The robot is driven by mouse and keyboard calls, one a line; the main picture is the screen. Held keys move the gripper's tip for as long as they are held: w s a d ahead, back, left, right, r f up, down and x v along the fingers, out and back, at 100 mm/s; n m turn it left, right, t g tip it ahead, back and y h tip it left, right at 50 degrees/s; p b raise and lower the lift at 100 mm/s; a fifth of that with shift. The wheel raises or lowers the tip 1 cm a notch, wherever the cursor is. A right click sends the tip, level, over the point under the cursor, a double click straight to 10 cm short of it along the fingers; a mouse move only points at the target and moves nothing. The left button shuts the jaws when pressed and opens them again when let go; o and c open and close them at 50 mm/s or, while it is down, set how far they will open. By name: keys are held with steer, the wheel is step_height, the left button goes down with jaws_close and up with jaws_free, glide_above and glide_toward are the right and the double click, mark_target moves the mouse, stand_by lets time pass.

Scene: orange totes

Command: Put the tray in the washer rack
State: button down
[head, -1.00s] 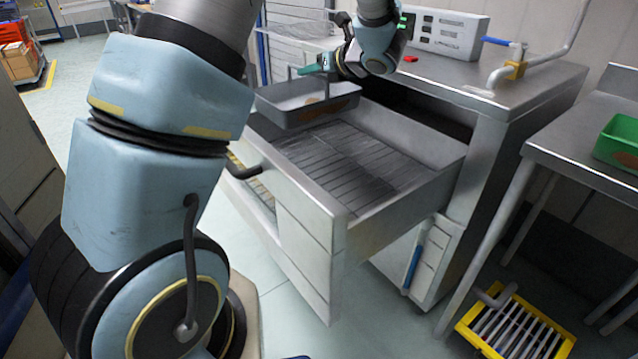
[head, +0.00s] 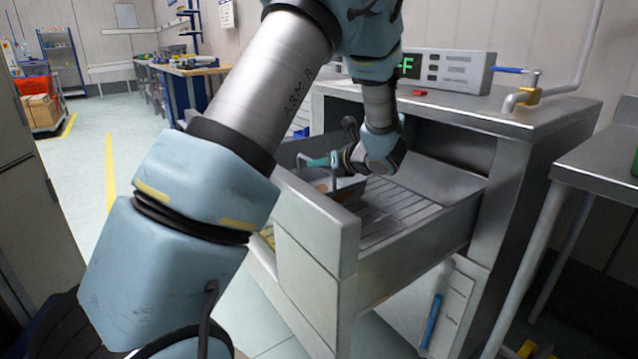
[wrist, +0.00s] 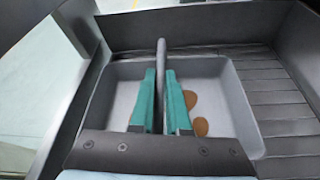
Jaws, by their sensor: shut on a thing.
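The tray (wrist: 118,92) is a shallow grey pan with brown stains on its floor and an upright bar handle. My gripper (wrist: 161,88) has its teal fingers shut on that handle. In the head view my gripper (head: 320,161) is inside the pulled-out drawer area, and the arm hides much of the tray (head: 347,190). The washer rack (head: 402,208) is the slatted floor of the drawer. Its slats (wrist: 285,105) show to the right of the tray in the wrist view. The tray is low at the rack's left side; I cannot tell whether it touches the slats.
The drawer's side wall (head: 425,240) and front panel (head: 310,235) stand up around the rack. The steel counter (head: 470,108) with a control box (head: 450,70) is above and behind. A side table (head: 600,165) stands at the right. Slats right of the tray are bare.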

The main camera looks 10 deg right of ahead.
steer(key=shift+f, duration=1.95)
steer(key=shift+f, duration=0.1)
steer(key=c, duration=0.9)
jaws_free()
steer(key=v, duration=1.2)
